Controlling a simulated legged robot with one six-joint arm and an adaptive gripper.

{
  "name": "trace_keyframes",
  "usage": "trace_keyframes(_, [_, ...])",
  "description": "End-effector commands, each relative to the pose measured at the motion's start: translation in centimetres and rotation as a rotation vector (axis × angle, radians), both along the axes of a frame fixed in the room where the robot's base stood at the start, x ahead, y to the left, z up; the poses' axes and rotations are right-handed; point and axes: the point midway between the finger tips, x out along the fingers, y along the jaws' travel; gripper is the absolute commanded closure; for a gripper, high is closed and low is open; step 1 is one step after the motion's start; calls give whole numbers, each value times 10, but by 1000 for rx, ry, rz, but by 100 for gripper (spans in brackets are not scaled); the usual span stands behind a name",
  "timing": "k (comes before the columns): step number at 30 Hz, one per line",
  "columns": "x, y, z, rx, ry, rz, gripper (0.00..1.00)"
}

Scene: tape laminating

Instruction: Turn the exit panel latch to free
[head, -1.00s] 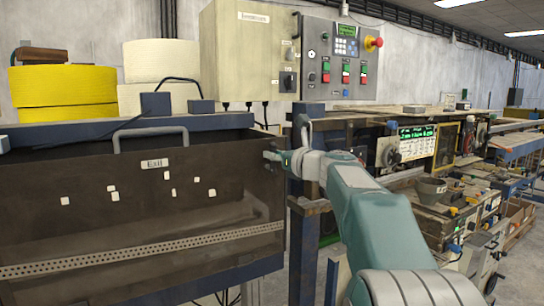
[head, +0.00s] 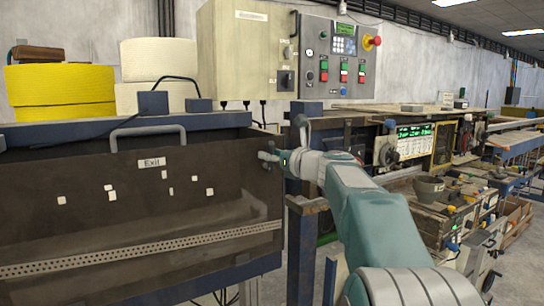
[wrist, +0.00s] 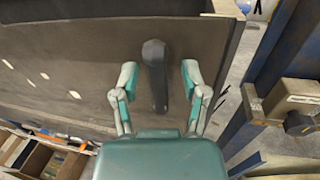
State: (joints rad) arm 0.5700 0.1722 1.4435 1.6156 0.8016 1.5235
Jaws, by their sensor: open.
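The exit panel (head: 130,220) is a dark brown, see-through sheet with an "Exit" label (head: 152,162), at the left in the head view. Its latch is a dark handle (wrist: 155,75) near the panel's edge in the wrist view. There it lies lengthwise between the two fingers of my gripper (wrist: 156,80). The fingers are open, one on each side, with a gap to the handle on both sides. In the head view my gripper (head: 270,158) is at the panel's upper right corner, and the latch is hard to make out there.
A grey handle (head: 148,130) arches above the panel's top edge. A control box (head: 338,60) with a red stop button stands above and behind. A blue post (head: 300,250) stands right of the panel. A metal block (wrist: 296,97) is at the right in the wrist view.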

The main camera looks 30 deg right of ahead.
Motion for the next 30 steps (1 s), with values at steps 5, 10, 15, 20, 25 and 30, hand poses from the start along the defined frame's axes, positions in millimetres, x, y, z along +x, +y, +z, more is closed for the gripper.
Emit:
trace_keyframes(5, [-16, -4, 1, 0, -1, -2, 43])
trace_keyframes(10, [-50, -13, 0, -1, 0, -5, 43])
trace_keyframes(15, [-84, -21, -1, 0, 1, -4, 43])
trace_keyframes(20, [-106, -27, -1, 0, 1, -3, 43])
trace_keyframes(25, [-115, -28, -2, 1, 2, -1, 43])
trace_keyframes(30, [-115, -28, -2, 1, 2, 0, 43])
